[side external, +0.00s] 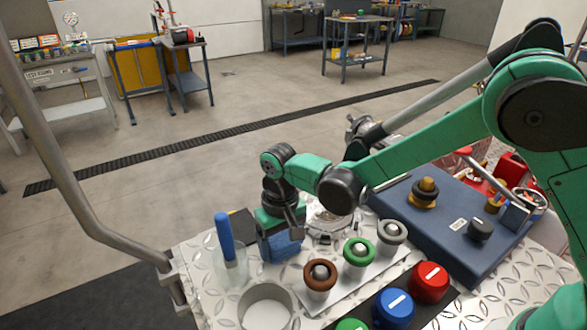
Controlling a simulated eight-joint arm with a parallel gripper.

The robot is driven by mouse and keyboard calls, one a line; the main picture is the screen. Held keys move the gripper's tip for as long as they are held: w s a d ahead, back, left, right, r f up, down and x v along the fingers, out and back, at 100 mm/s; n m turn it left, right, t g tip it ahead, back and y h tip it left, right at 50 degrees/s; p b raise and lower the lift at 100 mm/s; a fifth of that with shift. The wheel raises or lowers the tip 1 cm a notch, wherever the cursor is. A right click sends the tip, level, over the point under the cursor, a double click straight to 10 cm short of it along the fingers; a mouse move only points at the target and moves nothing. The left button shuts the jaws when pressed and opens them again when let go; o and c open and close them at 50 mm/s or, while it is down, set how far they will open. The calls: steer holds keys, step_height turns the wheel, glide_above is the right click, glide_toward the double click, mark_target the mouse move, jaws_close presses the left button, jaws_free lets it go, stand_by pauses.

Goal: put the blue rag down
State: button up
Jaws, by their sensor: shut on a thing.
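My gripper (283,226) points down over the left part of the diamond-plate work surface. It is shut on the blue rag (283,247), which hangs below the jaws. The rag is at or very near the surface; I cannot tell whether it touches. The jaw tips are partly hidden by the wrist and the rag.
Left of the rag stands a blue-handled tool (225,238) in a clear holder. An open metal cylinder (265,307) is in front. Brown (320,274), green (359,251) and grey (392,232) ringed parts stand right. A dark blue block (440,237) lies farther right.

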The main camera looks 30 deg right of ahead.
mark_target(282, 238)
steer(key=shift+f, duration=0.1)
steer(key=o, duration=1.2)
steer(key=shift+o, duration=0.2)
step_height(282, 238, up, 12)
steer(key=s+d+r+t, duration=0.1)
steer(key=s+d+t, duration=0.2)
steer(key=s+d, duration=0.2)
steer(key=s+d+t, duration=0.4)
steer(key=d, duration=0.5)
steer(key=shift+s+r, duration=0.35)
steer(key=shift+r, duration=0.05)
steer(key=shift+d, duration=0.1)
